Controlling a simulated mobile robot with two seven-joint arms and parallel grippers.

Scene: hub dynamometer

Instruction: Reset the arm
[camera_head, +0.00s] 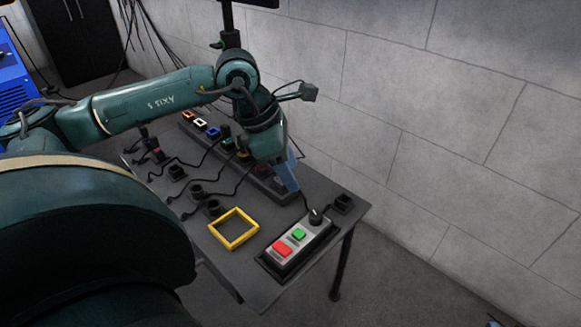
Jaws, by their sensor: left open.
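My left arm reaches in from the left over the dark table. My left gripper (289,174) points down above the table's back part, near the row of sockets, and is open. Nothing shows between its fingers, though the view of them is small and partly blocked by the wrist. A control box (297,246) with a red button (282,248), a green button (298,234) and a black knob (316,217) lies at the table's near right end, in front of the gripper. My right gripper is not in view.
A yellow square frame (234,228) lies on the table (262,290) left of the control box. Several black plugs with cables (196,191) lie along the table. A block wall (430,130) stands close behind. A blue machine (12,80) is at far left.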

